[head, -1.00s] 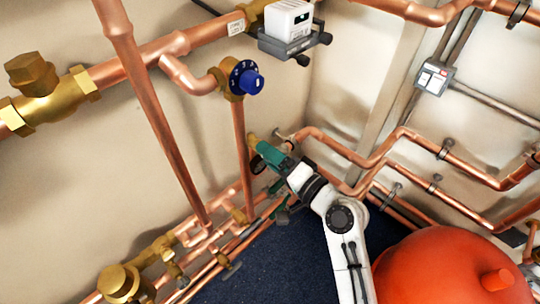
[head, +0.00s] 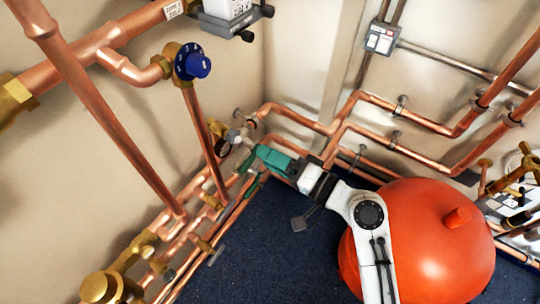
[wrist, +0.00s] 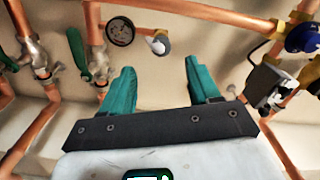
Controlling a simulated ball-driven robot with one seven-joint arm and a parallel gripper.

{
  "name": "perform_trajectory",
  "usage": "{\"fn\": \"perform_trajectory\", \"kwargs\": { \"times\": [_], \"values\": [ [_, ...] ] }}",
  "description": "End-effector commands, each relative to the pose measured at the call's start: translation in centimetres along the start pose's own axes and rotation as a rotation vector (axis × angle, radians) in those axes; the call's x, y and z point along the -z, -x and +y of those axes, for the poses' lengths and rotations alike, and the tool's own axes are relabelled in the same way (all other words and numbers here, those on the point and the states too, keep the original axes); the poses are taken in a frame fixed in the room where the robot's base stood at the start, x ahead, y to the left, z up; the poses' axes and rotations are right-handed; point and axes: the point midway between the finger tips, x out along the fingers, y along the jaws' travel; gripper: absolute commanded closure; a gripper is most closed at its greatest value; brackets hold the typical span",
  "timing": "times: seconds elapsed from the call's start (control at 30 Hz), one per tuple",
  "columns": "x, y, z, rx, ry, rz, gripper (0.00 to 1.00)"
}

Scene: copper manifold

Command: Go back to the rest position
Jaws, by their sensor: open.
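My gripper (head: 250,163) is teal and sits at the end of my white arm, low in the corner of the room. In the wrist view my gripper (wrist: 160,80) shows two teal fingers spread apart with nothing between them. A pressure gauge (wrist: 120,31) and a small grey-white round fitting (wrist: 158,42) lie beyond the fingertips in that view. In the head view the gauge (head: 223,146) is just left of the gripper, beside the copper pipes. I cannot tell the exact gap between them.
A red tank (head: 420,240) stands right of my arm. A blue-knobbed valve (head: 193,64) is on the left wall pipes. Green-handled valves (wrist: 78,48) are at the left in the wrist view. A grey switch box (head: 381,38) is on the back wall. Dark blue floor (head: 290,265) is open below.

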Motion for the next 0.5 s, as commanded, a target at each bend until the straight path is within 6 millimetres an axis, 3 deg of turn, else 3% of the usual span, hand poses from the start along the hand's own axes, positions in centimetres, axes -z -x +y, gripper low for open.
{"fn": "perform_trajectory", "kwargs": {
  "times": [0.33,0.43,0.5],
  "values": [
    [-0.2,0.2,0.3,-0.011,0.006,-0.005,0.39],
    [-1.3,1.6,2.0,-0.097,0.059,-0.044,0.39],
    [-2.6,3.6,4.2,-0.205,0.117,-0.094,0.39]
  ]
}}
